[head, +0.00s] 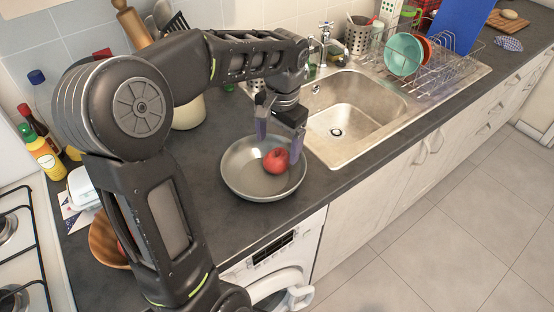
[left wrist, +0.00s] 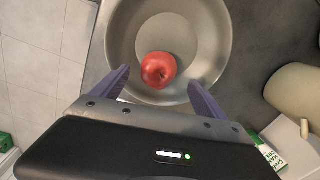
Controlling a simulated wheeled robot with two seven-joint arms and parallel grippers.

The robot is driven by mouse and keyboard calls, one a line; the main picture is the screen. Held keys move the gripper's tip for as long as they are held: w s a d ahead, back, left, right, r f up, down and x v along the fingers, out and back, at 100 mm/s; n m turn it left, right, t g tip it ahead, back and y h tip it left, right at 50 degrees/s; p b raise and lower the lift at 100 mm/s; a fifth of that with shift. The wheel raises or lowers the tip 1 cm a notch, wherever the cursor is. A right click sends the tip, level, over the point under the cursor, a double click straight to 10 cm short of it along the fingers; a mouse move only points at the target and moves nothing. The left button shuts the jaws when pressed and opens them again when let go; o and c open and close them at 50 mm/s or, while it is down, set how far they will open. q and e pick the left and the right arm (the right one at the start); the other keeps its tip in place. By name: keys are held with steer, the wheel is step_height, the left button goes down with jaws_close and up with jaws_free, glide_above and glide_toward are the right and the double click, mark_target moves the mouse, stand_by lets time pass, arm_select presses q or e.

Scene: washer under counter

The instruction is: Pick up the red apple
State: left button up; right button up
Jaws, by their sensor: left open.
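The red apple (head: 276,161) lies in a round grey metal pan (head: 243,183) on the dark counter, toward the pan's right side in the head view. In the left wrist view the apple (left wrist: 158,70) sits in the pan (left wrist: 213,35) ahead of the fingers and between their lines. My left gripper (head: 278,146) points down over the pan with its two purple fingers apart. In the left wrist view the left gripper (left wrist: 159,92) is open and empty. Whether a finger touches the apple or the pan cannot be told. My right gripper is not in view.
A metal sink (head: 350,118) is right of the pan, with a dish rack (head: 440,62) beyond. A washer (head: 277,268) stands below the counter. A wooden bowl (head: 106,240), bottles (head: 42,153) and a stove (head: 18,245) are at left. A cream pot (head: 188,114) stands behind the pan.

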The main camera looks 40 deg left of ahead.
mark_target(277, 154)
arm_select(q)
steer(key=shift+f, duration=0.2)
steer(key=f+p, duration=0.1)
steer(key=f, duration=0.4)
steer(key=shift+a, duration=0.2)
steer(key=shift+c, duration=0.2)
stand_by(0.3)
steer(key=c, duration=1.5)
